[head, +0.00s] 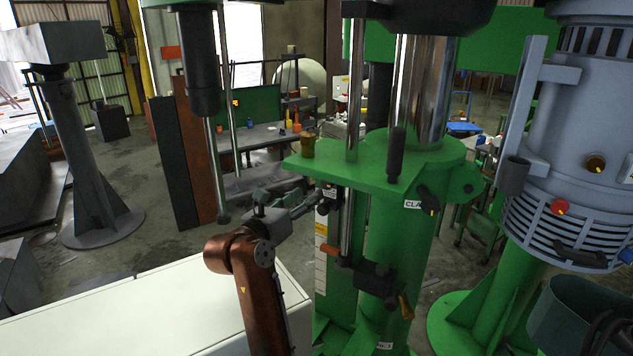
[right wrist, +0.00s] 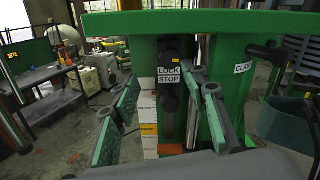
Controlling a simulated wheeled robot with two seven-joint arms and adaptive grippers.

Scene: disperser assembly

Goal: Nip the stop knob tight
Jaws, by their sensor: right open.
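The stop knob (right wrist: 170,98) is a dark knob just below a white LOCK STOP label (right wrist: 168,76) on the green stand (right wrist: 145,60) in the right wrist view. In the head view I cannot make the knob out clearly near the fingertips. My right gripper (head: 302,198) reaches toward the stand (head: 398,245) from the left. Its green-padded fingers (right wrist: 165,80) are spread wide, one on each side of the knob in the right wrist view. Nothing is held, and I see no clear contact. My left gripper is not in view.
A green plate (head: 380,160) overhangs the knob area. Below are a black block with an orange handle (head: 372,277) and a polished rod. A CLAMP label (right wrist: 243,68) and dark handle sit right of the knob. A white cabinet top (head: 130,310) lies lower left.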

